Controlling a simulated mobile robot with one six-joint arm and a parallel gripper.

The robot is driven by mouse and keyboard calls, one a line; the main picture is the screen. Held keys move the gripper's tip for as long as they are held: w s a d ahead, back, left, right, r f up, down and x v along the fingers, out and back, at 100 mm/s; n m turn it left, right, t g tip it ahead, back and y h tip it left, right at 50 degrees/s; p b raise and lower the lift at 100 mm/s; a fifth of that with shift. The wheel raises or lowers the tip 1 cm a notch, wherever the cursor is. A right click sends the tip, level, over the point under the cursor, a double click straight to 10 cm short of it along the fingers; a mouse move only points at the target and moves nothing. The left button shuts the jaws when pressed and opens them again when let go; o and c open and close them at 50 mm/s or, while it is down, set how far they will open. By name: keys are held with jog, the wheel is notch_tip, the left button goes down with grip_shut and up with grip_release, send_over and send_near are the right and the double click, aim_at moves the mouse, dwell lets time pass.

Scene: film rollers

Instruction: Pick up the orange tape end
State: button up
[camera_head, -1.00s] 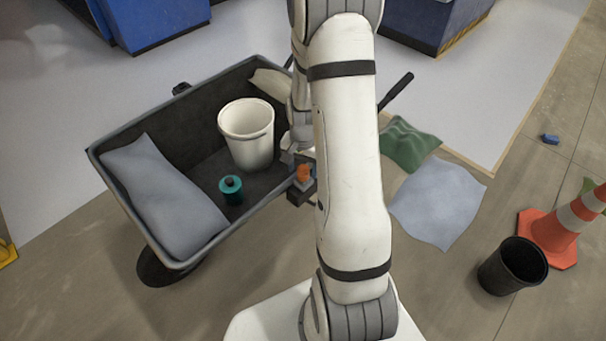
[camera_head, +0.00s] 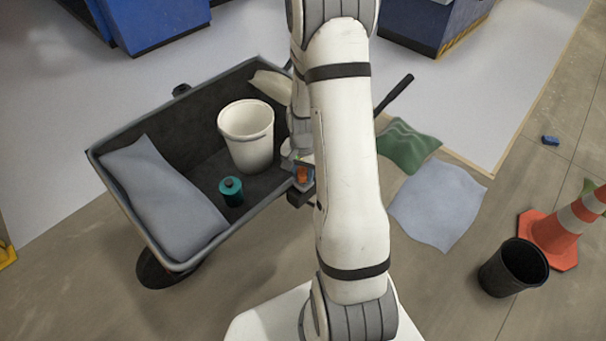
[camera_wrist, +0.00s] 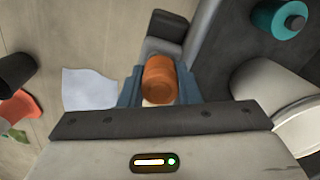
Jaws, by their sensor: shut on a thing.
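The orange tape end (camera_wrist: 159,80) shows in the wrist view as a short orange cylinder between the two blue-grey fingers of my gripper (camera_wrist: 158,88). My gripper is shut on it. In the head view the orange tape end (camera_head: 303,175) is a small orange patch at the cart's right rim, and my gripper (camera_head: 301,178) is partly hidden by my arm. I cannot tell whether the piece is touching the rim.
Right of my arm lie a green cloth (camera_head: 408,146) and a pale cloth (camera_head: 438,203). A black bin (camera_head: 513,268) and an orange cone (camera_head: 560,225) stand further right.

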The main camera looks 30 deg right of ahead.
aim_at(303, 169)
jog(key=shift+c, duration=0.6)
jog(key=shift+r, duration=0.2)
notch_tip(303, 169, up, 10)
jog(key=shift+f+p, duration=0.15)
jog(key=shift+p, duration=0.6)
notch_tip(303, 169, up, 11)
jog(key=p, duration=0.8)
